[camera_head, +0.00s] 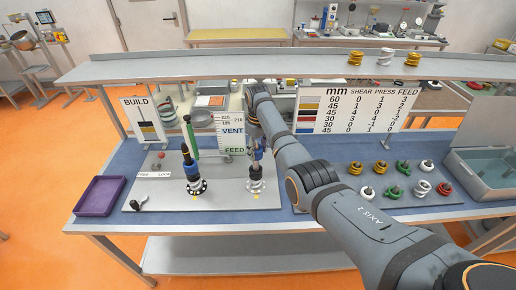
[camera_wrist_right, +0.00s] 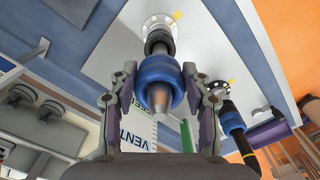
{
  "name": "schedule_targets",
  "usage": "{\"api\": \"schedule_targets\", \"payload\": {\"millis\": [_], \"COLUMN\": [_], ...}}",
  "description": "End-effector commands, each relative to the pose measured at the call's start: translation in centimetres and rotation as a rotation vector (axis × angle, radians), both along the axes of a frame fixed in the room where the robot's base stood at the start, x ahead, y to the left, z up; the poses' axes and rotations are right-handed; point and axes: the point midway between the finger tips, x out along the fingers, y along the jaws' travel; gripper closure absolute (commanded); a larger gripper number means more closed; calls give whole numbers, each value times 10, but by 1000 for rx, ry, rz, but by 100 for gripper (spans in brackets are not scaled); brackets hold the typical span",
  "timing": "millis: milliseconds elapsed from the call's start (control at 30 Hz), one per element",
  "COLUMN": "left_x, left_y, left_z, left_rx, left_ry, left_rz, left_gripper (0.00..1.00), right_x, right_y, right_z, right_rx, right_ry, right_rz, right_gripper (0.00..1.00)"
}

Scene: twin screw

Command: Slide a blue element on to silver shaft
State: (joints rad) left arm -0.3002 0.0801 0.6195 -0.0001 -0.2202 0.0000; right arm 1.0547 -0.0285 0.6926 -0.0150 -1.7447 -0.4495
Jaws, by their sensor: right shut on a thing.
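My right gripper (camera_head: 257,152) is over the right-hand shaft on the grey plate. In the right wrist view its two fingers (camera_wrist_right: 162,100) are on either side of a blue element (camera_wrist_right: 158,70) and shut on it. The blue element is around the silver shaft (camera_wrist_right: 161,97), whose pointed tip sticks out through it. A second shaft (camera_head: 190,165) with black and blue elements stands to the left, topped by a dark tip. My left gripper is not in view.
A purple tray (camera_head: 100,196) lies at the left of the bench. Several yellow, green, white and red rings (camera_head: 402,168) lie at the right, beside a grey bin (camera_head: 481,181). A red-knobbed lever and a green post stand near the left shaft. A shelf spans above.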

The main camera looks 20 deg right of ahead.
Motion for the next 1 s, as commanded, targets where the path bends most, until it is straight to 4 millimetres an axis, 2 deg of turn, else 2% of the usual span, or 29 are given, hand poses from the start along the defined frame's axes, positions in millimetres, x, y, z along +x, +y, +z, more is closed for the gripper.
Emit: {"api": "schedule_targets", "payload": {"millis": [933,967,1000], "left_x": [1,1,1], "left_y": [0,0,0], "left_z": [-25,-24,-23], "left_rx": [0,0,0], "left_ry": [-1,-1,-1], "left_rz": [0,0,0], "left_gripper": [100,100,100], "right_x": [0,0,0], "right_y": [0,0,0], "right_z": [-49,-48,-47], "right_rx": [0,0,0], "right_ry": [-1,-1,-1], "right_rz": [0,0,0], "right_gripper": [91,50,45]}}
